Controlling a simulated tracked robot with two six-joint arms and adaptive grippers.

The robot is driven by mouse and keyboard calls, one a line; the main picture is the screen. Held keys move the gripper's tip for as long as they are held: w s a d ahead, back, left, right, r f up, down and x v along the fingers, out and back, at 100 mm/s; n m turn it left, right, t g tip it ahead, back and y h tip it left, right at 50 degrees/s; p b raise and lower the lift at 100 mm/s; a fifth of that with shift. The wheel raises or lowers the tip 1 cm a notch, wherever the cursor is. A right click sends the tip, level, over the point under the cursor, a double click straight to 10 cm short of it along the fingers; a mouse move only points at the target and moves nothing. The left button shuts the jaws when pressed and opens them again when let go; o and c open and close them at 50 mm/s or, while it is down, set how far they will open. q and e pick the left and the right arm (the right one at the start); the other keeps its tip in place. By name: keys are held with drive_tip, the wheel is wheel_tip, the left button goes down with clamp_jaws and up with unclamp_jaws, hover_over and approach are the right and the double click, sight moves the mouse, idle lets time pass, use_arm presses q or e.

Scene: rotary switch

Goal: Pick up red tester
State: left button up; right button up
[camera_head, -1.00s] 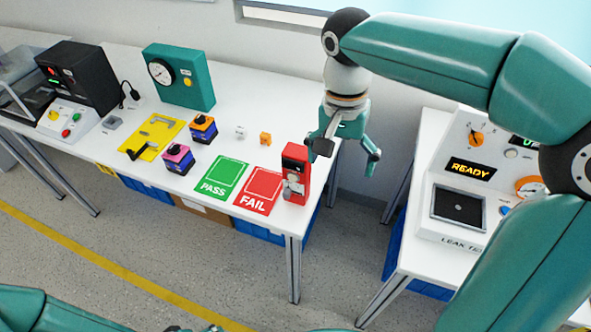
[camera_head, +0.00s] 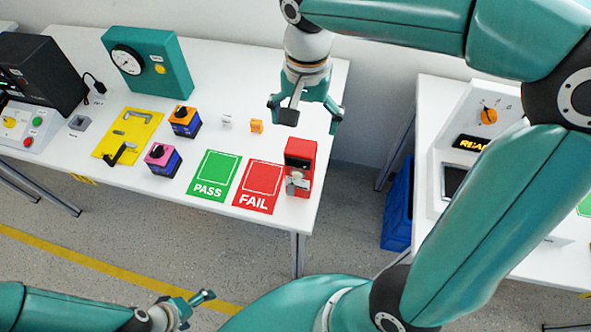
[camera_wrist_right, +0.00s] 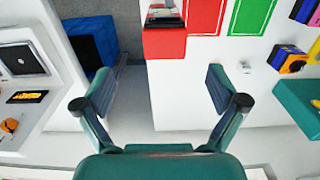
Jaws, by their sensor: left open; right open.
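The red tester (camera_head: 301,165) stands upright at the right front corner of the white table, beside the red FAIL mat. In the right wrist view its red body (camera_wrist_right: 164,43) shows at the top, ahead of and between the fingers but apart from them. My right gripper (camera_head: 308,115) is open and empty, above the table's right end and behind the tester; its spread fingers also show in the right wrist view (camera_wrist_right: 158,92). My left gripper (camera_head: 192,310) is open at the bottom of the head view, in front of the table and far from the tester.
Left of the tester are the red FAIL mat (camera_head: 256,187) and the green PASS mat (camera_head: 214,176). Pink (camera_head: 163,160) and orange (camera_head: 185,122) switch boxes, a yellow fixture (camera_head: 128,137) and a teal gauge box (camera_head: 148,63) stand further left. A second table with a leak tester (camera_head: 480,160) is at right.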

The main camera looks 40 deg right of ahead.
sight(301, 147)
wheel_tip(301, 147, down, 5)
drive_tip(key=shift+w+d+f, duration=0.1)
drive_tip(key=shift+f, duration=0.45)
drive_tip(key=shift+w+f+p, duration=0.15)
drive_tip(key=shift+f+p, duration=0.1)
drive_tip(key=shift+f, duration=1.1)
drive_tip(key=shift+w+f+p, duration=0.15)
drive_tip(key=shift+f+p, duration=0.1)
drive_tip(key=shift+f, duration=1.05)
drive_tip(key=shift+c, duration=0.4)
drive_tip(key=c, duration=1.6)
clamp_jaws()
drive_tip(key=shift+r, duration=0.2)
